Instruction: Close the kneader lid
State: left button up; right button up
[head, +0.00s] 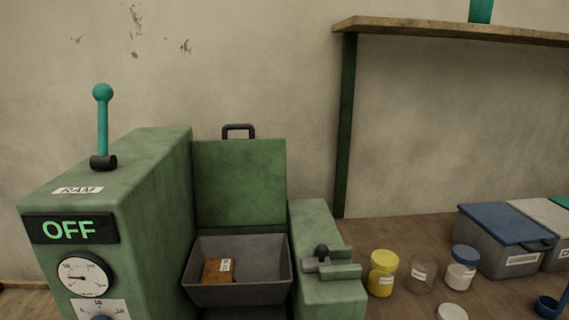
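The kneader is a green machine, with a tall housing (160,190) on the left and a lower block (320,240) on the right. Its green lid (240,185) stands upright, open, behind a grey trough (240,294). A black handle (238,130) sits on the lid's top edge. A brown block (218,270) with a small white label lies in the trough. Neither of my grippers shows in the head view.
A teal-knobbed lever (102,120) stands on the housing, above a panel reading OFF (70,229). A small black-knobbed latch (320,258) is on the right block. Jars (382,274) and lidded bins (500,242) stand on the table to the right. A shelf (450,31) hangs above.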

aim_at(240, 183)
jog(key=i+j+u, duration=0.15)
jog(key=i+j, duration=0.2)
jog(key=i+u, duration=0.1)
jog(key=u, duration=0.55)
